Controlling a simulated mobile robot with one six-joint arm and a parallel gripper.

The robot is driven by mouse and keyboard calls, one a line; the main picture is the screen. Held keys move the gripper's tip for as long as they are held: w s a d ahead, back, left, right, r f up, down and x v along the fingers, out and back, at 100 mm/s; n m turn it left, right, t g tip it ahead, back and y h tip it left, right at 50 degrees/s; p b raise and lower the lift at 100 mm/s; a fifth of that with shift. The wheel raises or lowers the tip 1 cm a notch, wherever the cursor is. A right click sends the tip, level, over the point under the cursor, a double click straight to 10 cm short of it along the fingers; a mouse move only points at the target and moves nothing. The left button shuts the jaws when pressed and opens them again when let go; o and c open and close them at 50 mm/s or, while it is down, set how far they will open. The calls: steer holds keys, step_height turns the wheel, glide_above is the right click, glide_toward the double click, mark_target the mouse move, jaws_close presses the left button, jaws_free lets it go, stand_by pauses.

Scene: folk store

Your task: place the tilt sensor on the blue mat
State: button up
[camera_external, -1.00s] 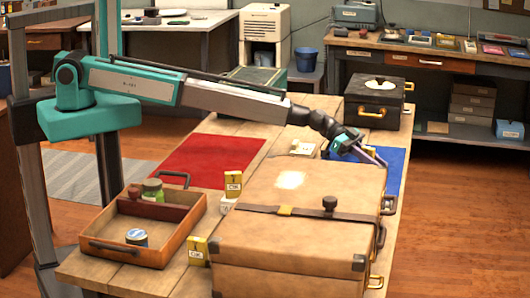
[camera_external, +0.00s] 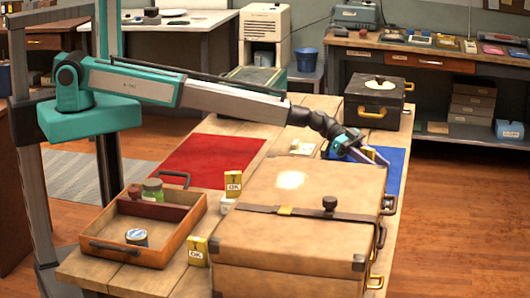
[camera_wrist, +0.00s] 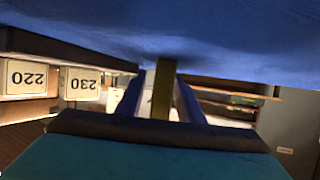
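My gripper (camera_external: 366,152) is low over the blue mat (camera_external: 393,164), behind the tan suitcase, which hides part of the mat. In the wrist view, the blue mat (camera_wrist: 230,45) fills the top of the picture. My gripper's two blue fingers (camera_wrist: 161,85) point towards it. A narrow olive-yellow piece (camera_wrist: 163,90) stands between them, its far end at the mat's surface. It may be the tilt sensor, but its shape is mostly hidden. I cannot tell whether the fingers press on it.
The tan suitcase (camera_external: 295,205) stands close in front of my gripper. A black case (camera_external: 375,100) stands behind the mat. The red mat (camera_external: 208,160) is clear. A wooden tray (camera_external: 178,238) and several yellow OK tags (camera_external: 233,184) are nearer the front.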

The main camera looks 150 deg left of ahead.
steer(key=shift+s+r, duration=0.1)
steer(key=shift+b+v, duration=1.8)
steer(key=shift+v, duration=4.15)
steer(key=shift+d, duration=0.1)
